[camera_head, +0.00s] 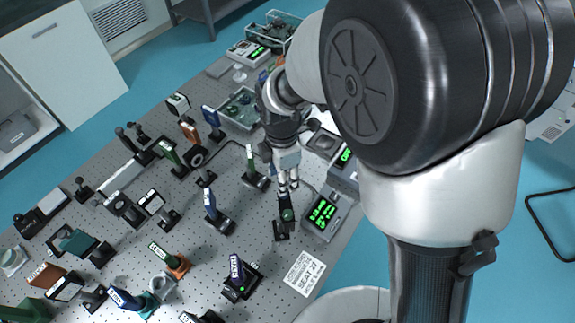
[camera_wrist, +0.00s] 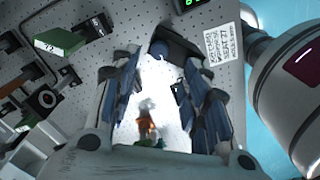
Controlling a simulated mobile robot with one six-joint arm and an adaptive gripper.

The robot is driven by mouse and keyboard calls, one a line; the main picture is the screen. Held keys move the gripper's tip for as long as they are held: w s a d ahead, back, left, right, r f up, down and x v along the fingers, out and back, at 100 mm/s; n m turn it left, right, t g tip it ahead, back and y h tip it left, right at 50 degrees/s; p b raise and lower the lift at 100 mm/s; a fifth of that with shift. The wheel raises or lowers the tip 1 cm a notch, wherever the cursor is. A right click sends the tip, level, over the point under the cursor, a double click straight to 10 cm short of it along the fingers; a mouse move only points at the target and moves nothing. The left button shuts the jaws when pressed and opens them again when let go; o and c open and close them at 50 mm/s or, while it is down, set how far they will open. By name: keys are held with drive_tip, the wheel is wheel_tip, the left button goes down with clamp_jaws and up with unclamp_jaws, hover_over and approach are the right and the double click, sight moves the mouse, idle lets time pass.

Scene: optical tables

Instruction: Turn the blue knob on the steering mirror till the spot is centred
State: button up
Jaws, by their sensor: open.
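My gripper (camera_head: 289,187) points down over the optical table, its fingers apart with a gap between them. Just below its tips in the head view is a small dark mount (camera_head: 285,228) with a greenish round part on top. In the wrist view, the two fingers of my gripper (camera_wrist: 160,62) stand open on either side of a bright area. A small blue round part, seemingly the blue knob (camera_wrist: 158,49), shows between the fingertips by a black mount (camera_wrist: 178,44). I cannot tell whether the fingers touch it. I cannot make out the spot.
A printed white card (camera_head: 304,272) lies near the table edge. Many other mounts crowd the perforated table (camera_head: 205,258) to the left.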

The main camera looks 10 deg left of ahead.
wheel_tip(320, 180, down, 7)
drive_tip(key=shift+f+b, duration=0.1)
drive_tip(key=shift+b, duration=0.35)
drive_tip(key=shift+c, duration=0.3)
clamp_jaws()
